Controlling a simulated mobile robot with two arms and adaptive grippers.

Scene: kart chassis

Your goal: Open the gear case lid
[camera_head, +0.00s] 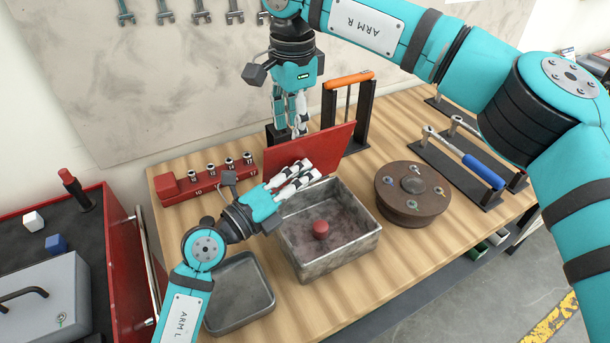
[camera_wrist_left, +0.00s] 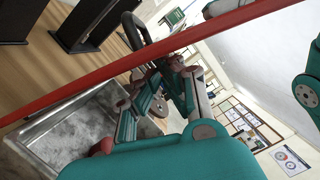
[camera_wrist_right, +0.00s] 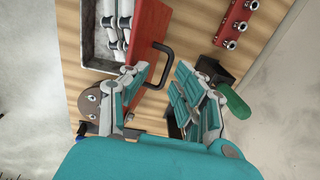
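The gear case is a grey open metal box (camera_head: 331,258) with a red knob (camera_head: 320,229) inside. Its red lid (camera_head: 335,141) stands raised and tilted along the box's back edge; it crosses the left wrist view as a red strip (camera_wrist_left: 100,87). The lid's dark handle (camera_wrist_right: 163,64) is on its outer side. My left gripper (camera_head: 313,169) is over the box at the lid's inner face, fingers slightly apart with nothing between them; contact is unclear. My right gripper (camera_head: 290,134) points down behind the lid, its fingers (camera_wrist_right: 158,75) apart, with the handle between or just beyond them.
A brown round housing (camera_head: 413,193) stands right of the box. A grey tray (camera_head: 240,291) lies front left, and a red socket rail (camera_head: 205,182) back left. A dark stand with an orange-handled tool (camera_head: 348,79) is close behind the lid. A blue-handled wrench (camera_head: 483,171) lies right.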

